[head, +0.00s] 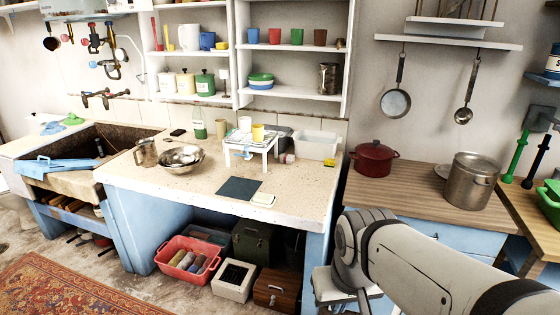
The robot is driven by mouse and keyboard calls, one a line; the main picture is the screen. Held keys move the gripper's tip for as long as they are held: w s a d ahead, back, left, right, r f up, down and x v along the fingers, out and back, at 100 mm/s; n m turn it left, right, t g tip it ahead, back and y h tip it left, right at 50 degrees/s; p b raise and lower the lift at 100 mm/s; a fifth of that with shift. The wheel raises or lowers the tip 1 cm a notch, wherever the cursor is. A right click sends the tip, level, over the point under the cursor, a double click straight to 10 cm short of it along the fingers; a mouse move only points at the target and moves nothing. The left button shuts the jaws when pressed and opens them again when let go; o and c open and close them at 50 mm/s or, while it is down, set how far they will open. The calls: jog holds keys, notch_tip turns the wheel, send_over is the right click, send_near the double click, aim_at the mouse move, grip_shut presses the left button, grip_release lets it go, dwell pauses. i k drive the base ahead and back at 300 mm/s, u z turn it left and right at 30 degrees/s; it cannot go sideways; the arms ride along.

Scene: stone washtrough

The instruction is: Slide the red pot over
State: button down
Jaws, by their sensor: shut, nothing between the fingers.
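A dark red pot (374,158) with a lid and side handles stands upright at the back left of the wooden counter (418,195). It is close to the wall and to the edge where the speckled stone worktop ends. My arm comes in from the lower right, and its grey links lie in front of the wooden counter, nearer to me. My gripper is not in view. I see nothing touching the pot.
A tall steel pot (470,181) stands right of the red pot, with bare wood between them. A pan (396,102) and a ladle (464,112) hang above. A white bin (317,145) stands left on the stone worktop (300,202).

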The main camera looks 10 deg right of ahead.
aim_at(366, 167)
jog(key=z, duration=0.05)
jog(key=i, duration=1.85)
jog(key=z, duration=0.7)
jog(key=k, duration=0.9)
jog(key=z, duration=0.15)
jog(key=i, duration=0.9)
jog(key=u, duration=0.1)
